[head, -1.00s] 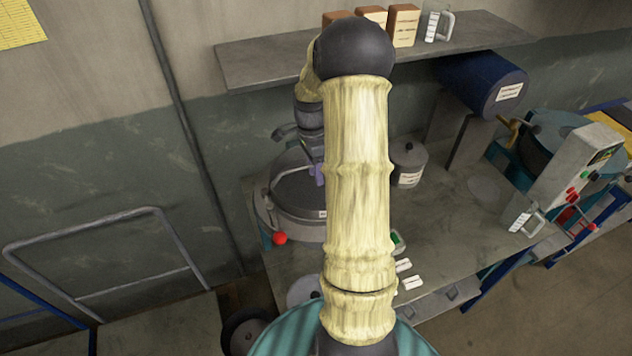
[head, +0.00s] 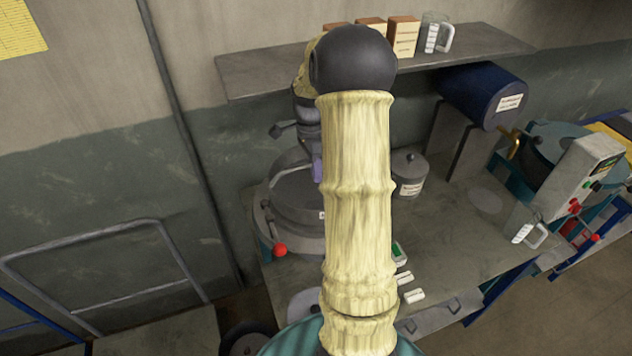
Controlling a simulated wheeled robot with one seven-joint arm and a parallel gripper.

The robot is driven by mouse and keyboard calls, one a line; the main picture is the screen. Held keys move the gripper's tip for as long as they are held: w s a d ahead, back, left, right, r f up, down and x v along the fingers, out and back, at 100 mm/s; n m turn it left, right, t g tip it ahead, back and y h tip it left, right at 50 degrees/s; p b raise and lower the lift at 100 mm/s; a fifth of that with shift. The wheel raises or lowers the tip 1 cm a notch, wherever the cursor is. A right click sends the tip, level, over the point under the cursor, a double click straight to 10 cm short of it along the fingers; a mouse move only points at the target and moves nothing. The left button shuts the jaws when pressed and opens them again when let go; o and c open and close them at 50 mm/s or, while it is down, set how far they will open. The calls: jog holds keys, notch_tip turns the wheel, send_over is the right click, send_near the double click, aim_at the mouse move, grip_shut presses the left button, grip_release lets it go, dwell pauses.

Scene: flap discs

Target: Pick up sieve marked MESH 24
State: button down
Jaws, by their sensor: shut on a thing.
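A round grey sieve (head: 296,194) with a dark top shows left of my arm, over a round grey machine body (head: 262,222). A small white label on its front edge is cut off by my arm and too small to read. My gripper (head: 318,168) is mostly hidden behind my pale upper arm; only a purple part shows, at the sieve's right side. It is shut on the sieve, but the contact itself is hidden. How far the sieve is above the machine is hard to tell.
A red knob (head: 280,250) sits on the machine's front. A lidded grey pot (head: 408,176) stands right of my arm. A shelf (head: 270,68) with boxes and a jug (head: 437,32) runs above.

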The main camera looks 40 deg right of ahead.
notch_tip(320, 180, up, 6)
jog(key=shift+r+b, duration=0.1)
jog(key=shift+b, duration=0.45)
jog(key=c, duration=2.1)
grip_release()
grip_shut()
